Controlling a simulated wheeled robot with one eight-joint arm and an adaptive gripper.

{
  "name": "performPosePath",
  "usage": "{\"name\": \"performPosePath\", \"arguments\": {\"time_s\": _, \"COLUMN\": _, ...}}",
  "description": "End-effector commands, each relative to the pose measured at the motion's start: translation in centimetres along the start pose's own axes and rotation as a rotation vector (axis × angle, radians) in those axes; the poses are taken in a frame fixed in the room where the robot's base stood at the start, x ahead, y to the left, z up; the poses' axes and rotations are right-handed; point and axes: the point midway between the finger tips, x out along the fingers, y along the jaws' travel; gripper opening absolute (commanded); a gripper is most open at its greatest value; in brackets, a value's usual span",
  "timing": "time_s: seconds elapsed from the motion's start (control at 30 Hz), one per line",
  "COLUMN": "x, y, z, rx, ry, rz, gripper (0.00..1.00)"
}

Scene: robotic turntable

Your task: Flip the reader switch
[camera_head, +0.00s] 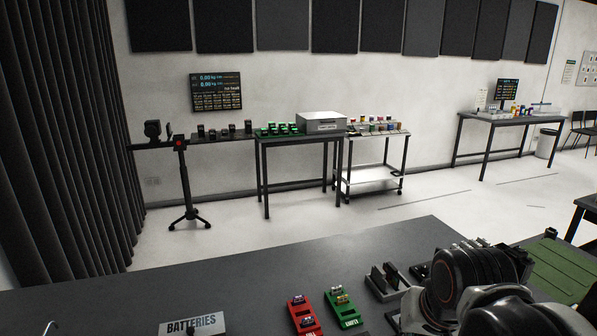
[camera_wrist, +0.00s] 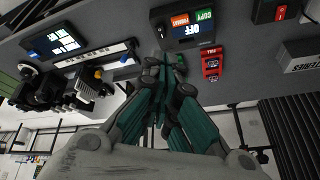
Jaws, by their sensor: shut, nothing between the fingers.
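My gripper (camera_wrist: 162,64) shows in the wrist view, its teal fingers shut with nothing between them. A red rocker switch (camera_wrist: 283,12) sits on a dark housing at the upper right, apart from the fingers. No part is clearly marked as the reader switch, so I cannot tell which it is. In the head view my arm is at the lower right and its fingers are hidden.
On the near table, a red tray (camera_head: 304,316), a green tray (camera_head: 345,310) and a BATTERIES sign (camera_head: 192,325) stand at the front. A black device (camera_head: 384,281) is close to my arm. The wrist view shows a blue screen (camera_wrist: 62,42).

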Motion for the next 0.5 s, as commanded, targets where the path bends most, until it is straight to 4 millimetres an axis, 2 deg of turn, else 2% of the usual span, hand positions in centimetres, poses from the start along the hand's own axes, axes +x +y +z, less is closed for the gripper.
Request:
{"name": "performPosePath", "arguments": {"time_s": 0.03, "x": -0.5, "y": 0.2, "z": 0.9, "rx": -0.029, "ry": 0.026, "rz": -0.005, "gripper": 0.0}}
{"name": "performPosePath", "arguments": {"time_s": 0.2, "x": -1.8, "y": 0.6, "z": 2.7, "rx": -0.129, "ry": 0.109, "rz": -0.017, "gripper": 0.0}}
{"name": "performPosePath", "arguments": {"time_s": 0.5, "x": -2.8, "y": 0.9, "z": 4.2, "rx": -0.219, "ry": 0.185, "rz": -0.021, "gripper": 0.0}}
